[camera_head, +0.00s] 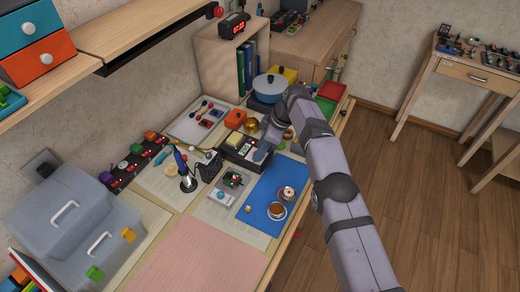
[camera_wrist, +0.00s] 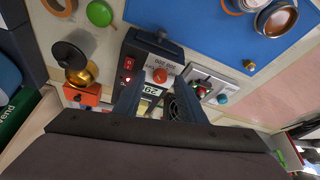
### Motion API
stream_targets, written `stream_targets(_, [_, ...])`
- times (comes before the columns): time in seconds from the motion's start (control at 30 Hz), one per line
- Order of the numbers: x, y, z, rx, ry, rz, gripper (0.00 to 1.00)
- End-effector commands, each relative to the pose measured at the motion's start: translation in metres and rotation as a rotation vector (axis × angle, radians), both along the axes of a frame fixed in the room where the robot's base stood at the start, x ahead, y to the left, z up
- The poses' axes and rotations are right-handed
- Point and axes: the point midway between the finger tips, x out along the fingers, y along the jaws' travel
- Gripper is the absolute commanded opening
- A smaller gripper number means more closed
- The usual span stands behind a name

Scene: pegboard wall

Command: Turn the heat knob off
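A dark box-shaped station (camera_wrist: 134,50) lies below my gripper in the wrist view, with a light label plate. The knob is just beyond the fingertips and not held. In the head view the station (camera_head: 235,151) sits beside my gripper.
A brass-coloured pot (camera_wrist: 82,72) and an orange box (camera_wrist: 78,96) stand close at left in the wrist view. A small board device (camera_wrist: 210,84) lies at right. A blue pot (camera_head: 270,84) stands behind.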

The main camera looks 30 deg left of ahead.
Motion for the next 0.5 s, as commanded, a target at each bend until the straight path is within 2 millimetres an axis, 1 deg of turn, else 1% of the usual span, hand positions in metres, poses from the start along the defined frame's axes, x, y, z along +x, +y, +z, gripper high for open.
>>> stream_targets(0.23, [0.002,-0.007,0.017,0.002,-0.003,0.000,0.37])
stream_targets(0.3, [0.004,-0.012,0.029,0.003,-0.004,-0.001,0.37])
stream_targets(0.5, [0.006,-0.021,0.053,0.003,-0.003,-0.002,0.37])
